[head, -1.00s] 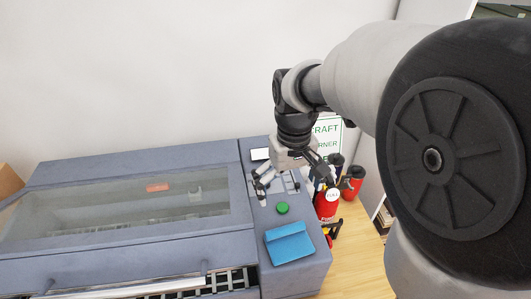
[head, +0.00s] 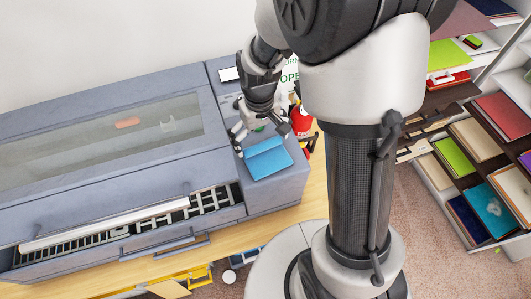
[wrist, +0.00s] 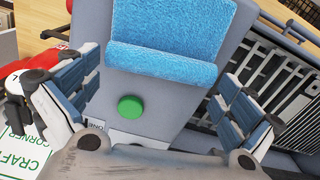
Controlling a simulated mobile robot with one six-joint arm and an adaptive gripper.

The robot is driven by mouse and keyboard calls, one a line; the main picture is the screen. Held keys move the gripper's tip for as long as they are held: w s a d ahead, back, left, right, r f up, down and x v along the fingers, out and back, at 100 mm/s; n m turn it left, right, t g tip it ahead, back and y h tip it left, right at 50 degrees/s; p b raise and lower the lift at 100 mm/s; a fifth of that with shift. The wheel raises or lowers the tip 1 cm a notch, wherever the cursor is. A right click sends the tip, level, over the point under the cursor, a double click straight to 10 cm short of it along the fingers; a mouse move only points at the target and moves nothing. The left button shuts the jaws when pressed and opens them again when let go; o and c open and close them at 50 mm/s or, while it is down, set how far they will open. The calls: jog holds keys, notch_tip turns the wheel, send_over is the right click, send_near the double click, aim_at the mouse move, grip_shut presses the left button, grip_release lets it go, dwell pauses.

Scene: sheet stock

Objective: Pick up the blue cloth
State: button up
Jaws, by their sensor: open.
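The blue cloth (head: 267,158) lies folded on the right end of the grey machine's top. In the wrist view the cloth (wrist: 170,40) is at the top centre, with a raised rolled edge nearest my gripper. My gripper (head: 262,138) is just behind the cloth in the head view, over the panel. In the wrist view my gripper (wrist: 160,95) has its fingers spread wide, with nothing between them but the panel surface and a green button (wrist: 131,107). The cloth is beyond the fingertips, apart from them as far as I can tell.
The grey machine (head: 100,110) has a clear lid and an open front drawer (head: 130,225). A red bottle (head: 301,120) stands beside the machine's right end, close to my gripper. Shelves with coloured sheets (head: 480,150) are at the right.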

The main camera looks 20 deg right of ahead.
jog(key=shift+f, duration=0.2)
jog(key=shift+c, duration=0.6)
jog(key=c, duration=0.6)
jog(key=shift+o, duration=0.2)
